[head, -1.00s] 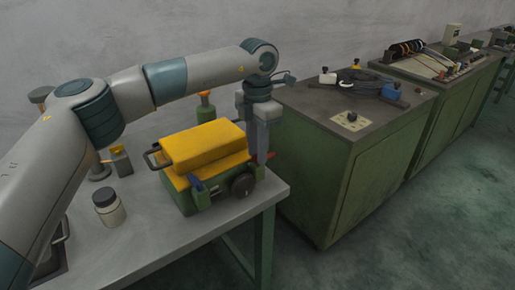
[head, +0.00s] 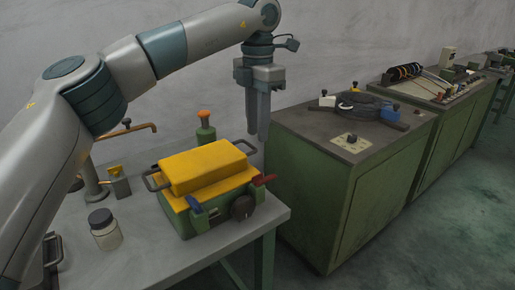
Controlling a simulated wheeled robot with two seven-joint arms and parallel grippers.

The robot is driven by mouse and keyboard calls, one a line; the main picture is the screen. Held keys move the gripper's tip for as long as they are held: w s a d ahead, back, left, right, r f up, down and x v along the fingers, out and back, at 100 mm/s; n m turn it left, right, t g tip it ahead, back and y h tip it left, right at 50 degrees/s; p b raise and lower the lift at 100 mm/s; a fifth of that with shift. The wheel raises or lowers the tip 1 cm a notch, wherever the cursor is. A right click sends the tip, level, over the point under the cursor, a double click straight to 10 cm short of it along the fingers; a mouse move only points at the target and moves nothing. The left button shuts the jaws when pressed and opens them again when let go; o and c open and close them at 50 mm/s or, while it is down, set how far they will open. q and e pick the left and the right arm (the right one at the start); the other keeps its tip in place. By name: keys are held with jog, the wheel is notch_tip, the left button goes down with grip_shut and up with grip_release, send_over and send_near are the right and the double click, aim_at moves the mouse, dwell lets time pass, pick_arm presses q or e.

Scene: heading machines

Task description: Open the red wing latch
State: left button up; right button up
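The red wing latch (head: 264,180) is a small lever at the right front corner of a green case with a yellow top (head: 205,168). It sticks out to the right. A blue latch (head: 194,204) sits on the front left of the same case, and a dark round knob (head: 242,207) lies between them. My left gripper (head: 258,137) points down above and behind the red latch, apart from it, and nothing shows in its fingers. The fingers look close together; their gap is unclear from this side. My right gripper is not in view.
The case stands on a grey table near its right edge (head: 284,212). A jar (head: 105,232), a green bottle with orange cap (head: 205,132) and a brass tap (head: 128,132) stand around it. A green cabinet (head: 330,195) is to the right, past a gap.

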pick_arm(q)
notch_tip(320, 180, up, 5)
jog(key=shift+f, duration=0.2)
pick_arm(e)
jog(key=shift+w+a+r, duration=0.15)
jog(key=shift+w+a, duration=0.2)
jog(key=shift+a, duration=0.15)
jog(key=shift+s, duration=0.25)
